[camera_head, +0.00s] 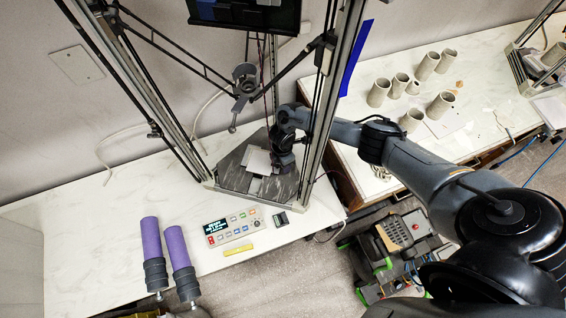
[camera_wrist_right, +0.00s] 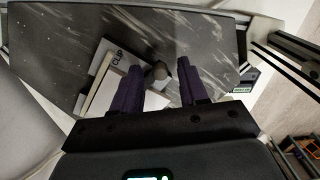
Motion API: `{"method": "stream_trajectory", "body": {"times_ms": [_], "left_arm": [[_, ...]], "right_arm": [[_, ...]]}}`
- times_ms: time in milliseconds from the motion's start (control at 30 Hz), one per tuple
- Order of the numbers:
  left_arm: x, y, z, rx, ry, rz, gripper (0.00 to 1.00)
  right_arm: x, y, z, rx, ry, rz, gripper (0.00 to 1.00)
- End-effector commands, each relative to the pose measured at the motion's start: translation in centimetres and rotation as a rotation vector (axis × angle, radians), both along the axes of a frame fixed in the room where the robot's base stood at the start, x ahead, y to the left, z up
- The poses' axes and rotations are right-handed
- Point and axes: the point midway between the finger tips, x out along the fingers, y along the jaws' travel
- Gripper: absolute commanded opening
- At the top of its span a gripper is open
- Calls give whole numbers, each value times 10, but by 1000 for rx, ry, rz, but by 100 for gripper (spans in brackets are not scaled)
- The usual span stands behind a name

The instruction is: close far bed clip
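The dark print bed (camera_head: 240,178) is at the base of the delta printer, and it fills much of the right wrist view (camera_wrist_right: 190,30). A light square plate (camera_head: 257,160) lies on it. My right gripper (camera_head: 279,168) is low over the bed's right side. Its two purple fingers (camera_wrist_right: 160,76) are apart, with the knob showing between their tips. Contact cannot be told. My left gripper is not in view.
Printer uprights (camera_head: 320,95) stand close beside my right arm. The extruder (camera_head: 245,80) hangs above the bed. A control panel (camera_head: 232,226) and two purple cylinders with black ends (camera_head: 152,238) are in front. Clay cups (camera_head: 378,92) stand on the right table.

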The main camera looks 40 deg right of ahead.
Motion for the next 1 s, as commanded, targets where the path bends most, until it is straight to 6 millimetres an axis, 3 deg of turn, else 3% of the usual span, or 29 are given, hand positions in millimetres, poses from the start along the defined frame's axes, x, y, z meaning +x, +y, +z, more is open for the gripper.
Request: {"method": "stream_trajectory", "body": {"times_ms": [233, 367, 800, 1000], "left_arm": [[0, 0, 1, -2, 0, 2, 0], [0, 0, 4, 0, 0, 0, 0], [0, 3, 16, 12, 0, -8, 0], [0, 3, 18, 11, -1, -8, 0]], "right_arm": [[0, 0, 2, 0, 0, 0, 43], [1, 0, 13, 1, -1, 0, 43], [3, -1, 84, -1, -3, 1, 43], [4, -1, 103, 0, -1, 1, 43]]}}
